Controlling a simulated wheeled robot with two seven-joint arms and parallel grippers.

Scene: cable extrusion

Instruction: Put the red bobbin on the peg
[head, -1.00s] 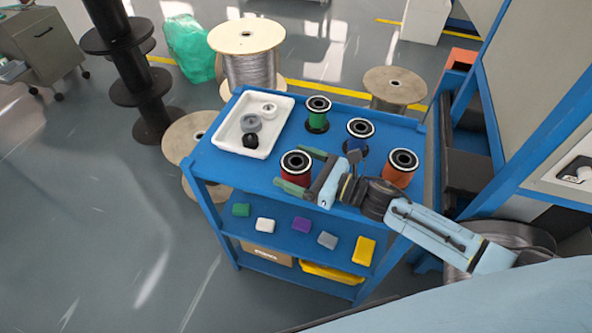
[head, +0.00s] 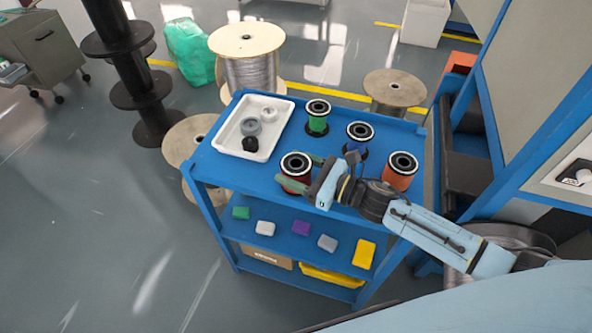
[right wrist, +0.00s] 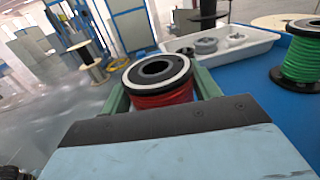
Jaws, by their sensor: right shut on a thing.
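The red bobbin (head: 296,167) has a black-and-white ringed top and stands upright at the front left of the blue cart's top. My right gripper (head: 298,172) reaches it from the right, with one green finger on each side, shut on it. In the right wrist view the red bobbin (right wrist: 160,98) sits between the two fingers (right wrist: 160,88), with its red winding and open centre hole showing. Its underside is hidden, so I cannot tell whether it touches the cart. I cannot make out the peg in either view. My left gripper is not in view.
A white tray (head: 278,107) with small round parts lies at the back left. A blue-framed machine (head: 530,135) stands at the right.

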